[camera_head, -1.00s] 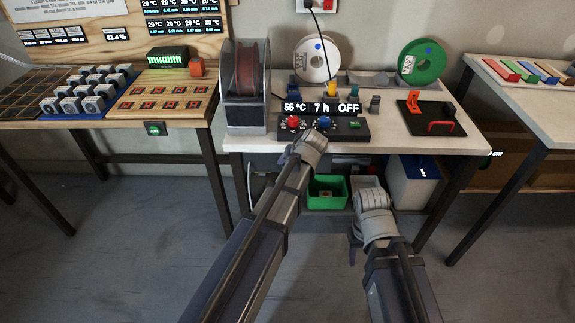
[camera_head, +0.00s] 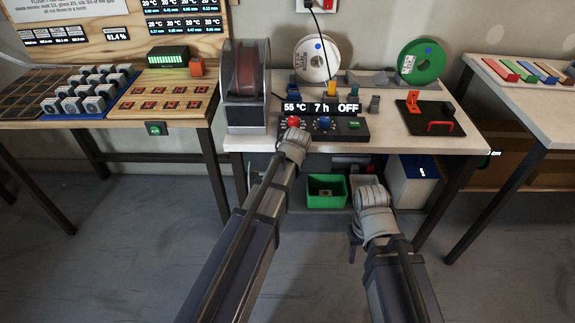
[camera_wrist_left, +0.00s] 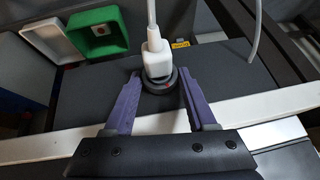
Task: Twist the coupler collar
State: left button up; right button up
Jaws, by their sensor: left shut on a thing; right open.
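The coupler collar (camera_wrist_left: 160,84) shows in the left wrist view as a dark round ring with a red mark. It sits at the end of a white connector (camera_wrist_left: 156,58) with a white line running up from it. The purple fingers of my left gripper (camera_wrist_left: 159,76) are on either side of the collar, shut on it. In the head view my left gripper (camera_head: 294,146) is at the table's front edge, below the control panel, and my wrist hides its fingers and the collar. My right gripper (camera_head: 355,238) is open and hangs low in front of the table, apart from everything.
A control panel (camera_head: 347,129) with a red and a blue knob stands on the white table (camera_head: 393,143), close above my left wrist. A green bin (camera_head: 326,199) is below the table; it also shows in the left wrist view (camera_wrist_left: 99,36). Open floor lies in front.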

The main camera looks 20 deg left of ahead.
pick_arm(q)
jog(key=shift+s+a+h, duration=0.15)
jog(key=shift+s+h, duration=0.05)
jog(key=shift+h, duration=0.2)
jog(key=shift+a+n+h, duration=0.1)
jog(key=shift+n+h, duration=0.2)
jog(key=shift+h, duration=0.1)
jog(key=shift+t+h, duration=0.4)
jog(key=shift+h, duration=0.4)
jog(key=shift+a+f+n+h+b, duration=0.1)
jog(key=shift+f+n+h+b, duration=0.05)
jog(key=shift+n+h+b, duration=0.2)
jog(key=shift+t, duration=0.3)
